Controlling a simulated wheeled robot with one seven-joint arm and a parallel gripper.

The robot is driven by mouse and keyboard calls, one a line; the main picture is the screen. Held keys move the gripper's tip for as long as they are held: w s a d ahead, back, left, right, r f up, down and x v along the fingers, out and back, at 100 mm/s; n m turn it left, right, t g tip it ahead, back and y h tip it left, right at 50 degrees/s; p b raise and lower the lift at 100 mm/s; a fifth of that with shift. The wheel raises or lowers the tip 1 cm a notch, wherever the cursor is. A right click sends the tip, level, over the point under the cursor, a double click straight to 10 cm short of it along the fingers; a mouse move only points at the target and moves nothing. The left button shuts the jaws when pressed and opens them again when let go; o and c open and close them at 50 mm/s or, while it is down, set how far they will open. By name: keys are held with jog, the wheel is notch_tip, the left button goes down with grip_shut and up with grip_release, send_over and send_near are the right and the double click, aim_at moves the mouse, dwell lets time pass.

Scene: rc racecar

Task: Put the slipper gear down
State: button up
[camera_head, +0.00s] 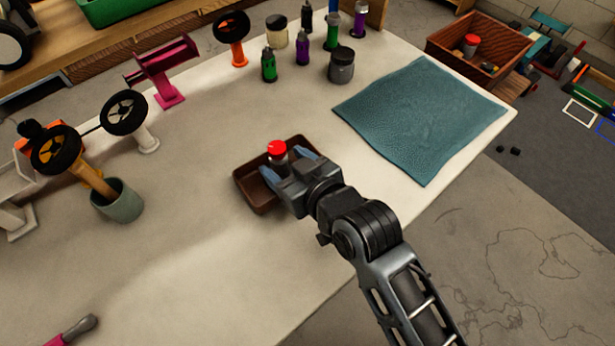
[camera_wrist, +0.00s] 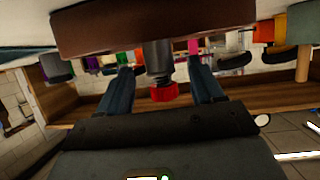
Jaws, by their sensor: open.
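The slipper gear (camera_head: 277,149), with a red top on a grey shaft, stands upright in a small brown tray (camera_head: 247,195) on the table. In the wrist view the gear (camera_wrist: 164,92) shows between my two fingers, its grey end against the tray (camera_wrist: 110,30). My gripper (camera_head: 288,165) is over the tray, with its fingers spread on either side of the gear. In the wrist view a gap shows between each finger and the gear. The gripper hides part of the tray's right side in the head view.
A teal mat (camera_head: 420,115) lies at the right of the table. Several bottles and a grey jar (camera_head: 341,66) stand behind. A grey-green cup (camera_head: 118,203) and wheels on stands are at left. The table in front of the tray is clear.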

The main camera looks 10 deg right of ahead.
jog(key=v, duration=0.9)
jog(key=s+d, duration=0.2)
jog(key=s+d+f+m+h, duration=0.1)
jog(key=s+d, duration=0.1)
jog(key=s+d+f+h, duration=0.1)
jog(key=s+d, duration=0.1)
jog(key=shift+s+d+f+m+t, duration=0.1)
jog(key=shift+d+m+t, duration=0.3)
jog(key=s+d+r+m+t+h, duration=0.1)
jog(key=s+d+r, duration=0.3)
jog(key=s, duration=0.6)
jog(key=s+d+r+m+t+h, duration=0.1)
jog(key=s+d+r+m+h, duration=0.2)
jog(key=s+d, duration=0.3)
jog(key=s+r, duration=0.1)
jog(key=s, duration=0.4)
jog(key=shift+s+d+h, duration=0.2)
jog(key=shift+h, duration=0.2)
